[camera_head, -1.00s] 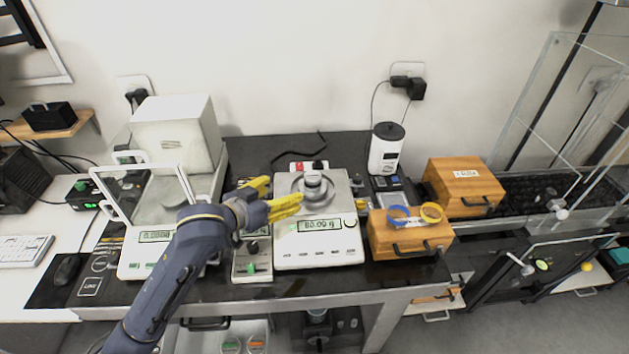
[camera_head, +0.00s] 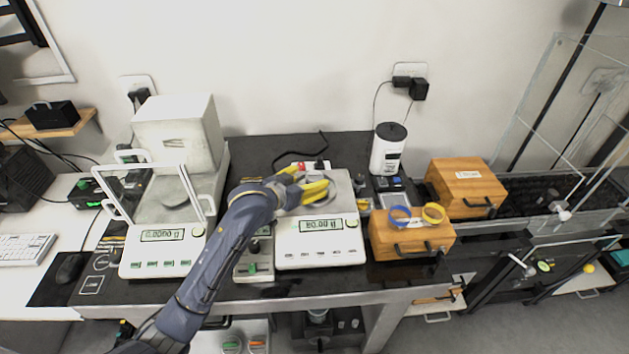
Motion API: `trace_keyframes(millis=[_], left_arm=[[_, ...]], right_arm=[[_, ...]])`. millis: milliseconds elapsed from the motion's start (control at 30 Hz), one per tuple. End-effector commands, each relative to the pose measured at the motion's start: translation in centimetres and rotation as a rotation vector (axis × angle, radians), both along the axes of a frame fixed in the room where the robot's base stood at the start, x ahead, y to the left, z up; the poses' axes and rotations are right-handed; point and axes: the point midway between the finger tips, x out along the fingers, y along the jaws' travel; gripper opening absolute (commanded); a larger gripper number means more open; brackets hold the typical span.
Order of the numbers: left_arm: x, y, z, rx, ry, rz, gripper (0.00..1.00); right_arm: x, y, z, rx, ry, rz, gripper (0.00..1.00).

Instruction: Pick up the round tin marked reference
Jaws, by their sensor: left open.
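My left gripper (camera_head: 313,177) is open over the pan of the middle scale (camera_head: 321,250), its yellow fingers apart and pointing right. A small round metallic piece stood on this pan a second ago. It is now mostly or wholly hidden by the fingers, and I cannot tell whether they touch it. No marking reading "reference" is legible, so I cannot confirm that this piece is the tin. My right gripper is not in view.
A balance with a clear draft shield (camera_head: 165,255) stands left. A wooden box (camera_head: 410,243) with a blue tape ring (camera_head: 399,216) and a yellow one (camera_head: 433,213) stands right. Another wooden box (camera_head: 465,190) and a white canister (camera_head: 387,150) stand behind.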

Motion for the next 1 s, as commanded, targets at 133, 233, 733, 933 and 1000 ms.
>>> trace_keyframes(millis=[133,233,733,933,1000], left_arm=[[1.6,-1.1,-0.7,-0.001,0.001,0.0,0.71],[2.3,-1.5,-1.2,0.001,0.002,0.0,0.71],[3.0,-2.0,-1.5,0.001,0.0,0.0,0.65],[3.0,-2.0,-1.5,0.001,0.0,0.0,0.41],[3.0,-2.0,-1.5,0.001,0.0,0.0,0.33]], right_arm=[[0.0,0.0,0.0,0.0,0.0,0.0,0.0],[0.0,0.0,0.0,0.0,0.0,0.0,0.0],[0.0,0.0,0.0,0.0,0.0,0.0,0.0],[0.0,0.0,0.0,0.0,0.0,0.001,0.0],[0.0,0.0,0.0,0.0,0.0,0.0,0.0]])
